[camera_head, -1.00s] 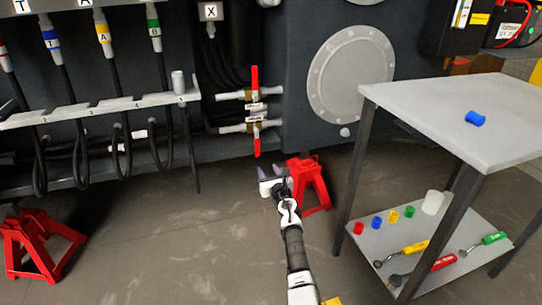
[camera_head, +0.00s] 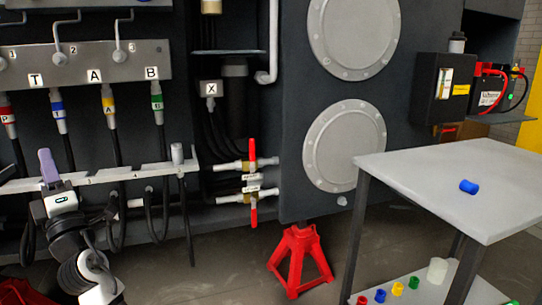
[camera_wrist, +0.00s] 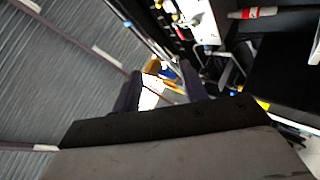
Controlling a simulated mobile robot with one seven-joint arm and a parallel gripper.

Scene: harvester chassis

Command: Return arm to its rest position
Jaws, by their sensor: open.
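My gripper (camera_head: 47,168) is at the left of the head view, raised with its fingers pointing up, in front of the hose rail (camera_head: 100,176). In the head view its fingers overlap, so the gap between them hardly shows. In the wrist view my gripper (camera_wrist: 158,88) shows two dark fingers standing apart, with nothing held between them. My arm folds below it at the lower left of the head view. The wrist camera looks upward toward a ribbed ceiling (camera_wrist: 60,70).
Colour-banded hoses labelled T, A and B hang behind my gripper. Red-handled valves (camera_head: 252,182) sit mid-chassis. A red jack stand (camera_head: 299,260) is on the floor. A grey table (camera_head: 455,185) at the right carries a blue cylinder (camera_head: 468,186). Open floor lies between arm and stand.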

